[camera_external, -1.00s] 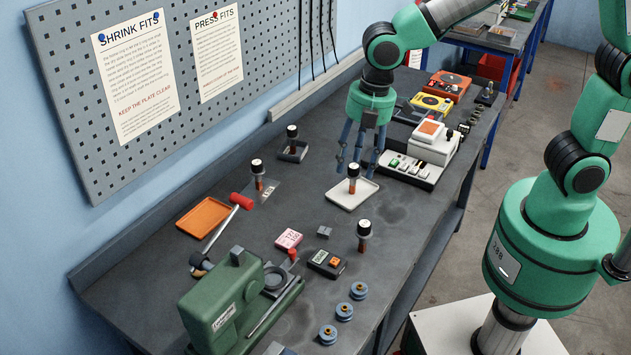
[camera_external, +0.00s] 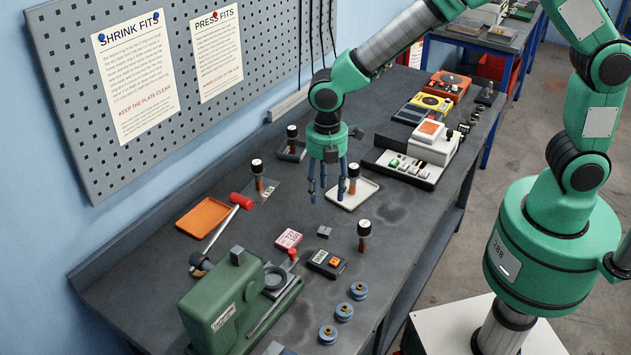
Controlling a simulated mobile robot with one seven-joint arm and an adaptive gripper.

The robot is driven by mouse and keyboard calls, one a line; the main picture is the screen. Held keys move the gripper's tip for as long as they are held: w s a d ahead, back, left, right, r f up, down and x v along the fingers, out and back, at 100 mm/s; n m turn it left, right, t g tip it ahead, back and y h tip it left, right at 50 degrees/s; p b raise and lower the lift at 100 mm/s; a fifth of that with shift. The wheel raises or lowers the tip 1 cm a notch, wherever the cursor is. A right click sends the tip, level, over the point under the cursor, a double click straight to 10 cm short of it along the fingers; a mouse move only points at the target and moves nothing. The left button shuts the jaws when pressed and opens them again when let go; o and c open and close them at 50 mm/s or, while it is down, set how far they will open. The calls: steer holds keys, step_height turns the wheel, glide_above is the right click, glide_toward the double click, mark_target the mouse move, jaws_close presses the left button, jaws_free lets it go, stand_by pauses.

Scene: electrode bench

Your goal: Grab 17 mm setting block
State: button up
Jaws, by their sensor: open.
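A small grey block (camera_external: 324,232) lies on the dark bench between a pink labelled block or pad (camera_external: 289,238) and a copper-coloured post with a black-and-white top (camera_external: 364,236). It may be the 17 mm setting block; no size mark on it is legible. My gripper (camera_external: 326,192) points down with its blue-grey fingers spread and empty. In the picture it is above the grey block, beside the white tray, and it appears raised off the bench.
A black device with an orange button (camera_external: 327,263) lies near the grey block. A white tray (camera_external: 345,203) holds another post. Bench between trays and blocks is clear.

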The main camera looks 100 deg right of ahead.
steer(key=b, duration=0.1)
glide_above(325, 230)
steer(key=shift+f, duration=4.25)
steer(key=shift+w+f+b, duration=0.1)
steer(key=shift+f+b, duration=0.4)
steer(key=shift+f, duration=2.1)
jaws_close()
step_height(325, 230, up, 10)
steer(key=p, duration=0.1)
